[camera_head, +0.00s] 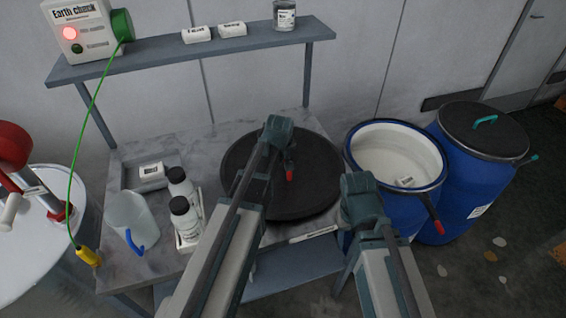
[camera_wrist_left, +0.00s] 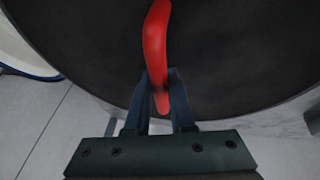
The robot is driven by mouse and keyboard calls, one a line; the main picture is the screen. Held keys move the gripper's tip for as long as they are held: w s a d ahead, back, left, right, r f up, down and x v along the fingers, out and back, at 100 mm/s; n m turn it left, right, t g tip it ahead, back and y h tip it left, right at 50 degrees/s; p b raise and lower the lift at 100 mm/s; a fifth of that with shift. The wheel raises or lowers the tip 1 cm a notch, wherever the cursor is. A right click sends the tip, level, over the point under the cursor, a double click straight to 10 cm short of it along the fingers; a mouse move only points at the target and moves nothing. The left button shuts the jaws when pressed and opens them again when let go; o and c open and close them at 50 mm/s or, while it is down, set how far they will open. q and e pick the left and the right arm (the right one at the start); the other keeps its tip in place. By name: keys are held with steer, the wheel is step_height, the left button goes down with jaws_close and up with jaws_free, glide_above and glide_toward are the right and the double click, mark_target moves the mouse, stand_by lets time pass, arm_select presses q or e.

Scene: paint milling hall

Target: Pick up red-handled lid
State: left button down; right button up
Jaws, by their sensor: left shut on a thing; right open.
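The lid (camera_head: 245,165) is a wide, round, dark disc over the grey table, in the middle of the head view. Its red handle (camera_head: 289,175) shows just below my left wrist. In the left wrist view the curved red handle (camera_wrist_left: 155,40) runs down between the fingers of my left gripper (camera_wrist_left: 160,90), which is shut on it over the dark lid (camera_wrist_left: 225,50). Whether the lid touches the table I cannot tell. My right gripper (camera_head: 361,188) is open, beside the open blue drum; its fingertips are not clear.
The open blue drum (camera_head: 375,129) holds pale contents. A closed blue drum (camera_head: 480,185) stands right of it. On the table (camera_head: 235,130) are a jug (camera_head: 128,215), two black-capped bottles (camera_head: 183,205) and a tray. A shelf (camera_head: 160,58) spans the back. A green cable hangs left.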

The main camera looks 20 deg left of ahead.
arm_select(q)
steer(key=shift+r, duration=0.1)
step_height(320, 180, up, 10)
steer(key=p, duration=1)
steer(key=shift+f+b, duration=0.4)
steer(key=shift+f, duration=0.05)
steer(key=shift+r, duration=0.1)
